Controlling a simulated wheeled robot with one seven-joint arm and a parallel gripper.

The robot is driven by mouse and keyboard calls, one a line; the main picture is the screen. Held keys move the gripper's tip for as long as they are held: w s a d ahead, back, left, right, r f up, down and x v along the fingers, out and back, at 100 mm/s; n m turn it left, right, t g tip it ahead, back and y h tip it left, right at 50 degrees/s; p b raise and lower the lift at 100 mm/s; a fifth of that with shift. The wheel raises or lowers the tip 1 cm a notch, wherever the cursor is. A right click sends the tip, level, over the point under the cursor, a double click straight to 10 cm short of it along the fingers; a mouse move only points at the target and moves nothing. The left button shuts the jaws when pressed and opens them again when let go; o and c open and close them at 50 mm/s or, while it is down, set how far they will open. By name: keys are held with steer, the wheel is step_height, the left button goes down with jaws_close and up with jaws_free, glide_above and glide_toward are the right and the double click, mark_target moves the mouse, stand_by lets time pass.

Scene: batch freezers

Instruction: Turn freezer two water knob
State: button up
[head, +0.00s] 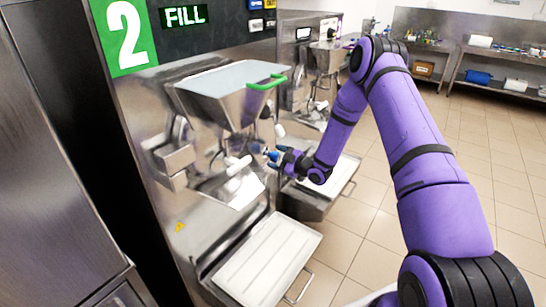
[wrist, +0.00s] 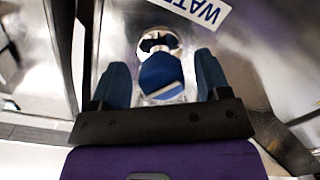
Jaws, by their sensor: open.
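Freezer two (head: 150,100) is the steel machine with the green "2" sign and a display reading FILL. Its water knob (wrist: 160,75) is blue and sits on a round metal base, beside a label partly reading WATER (wrist: 200,8) in the wrist view. My gripper (head: 271,157) is at the machine's front, below the hopper. In the wrist view its two blue fingers (wrist: 162,82) are open, one on each side of the knob. I cannot tell whether either finger touches it. In the head view the knob is hard to make out near the fingertips.
A steel hopper with a green handle (head: 267,82) is just above my gripper. A white tray (head: 268,262) lies below, and another freezer (head: 318,70) stands behind. Shelves (head: 460,55) line the far wall. The tiled floor to the right is clear.

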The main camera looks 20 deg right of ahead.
steer(key=v, duration=0.8)
steer(key=shift+s+d, duration=0.25)
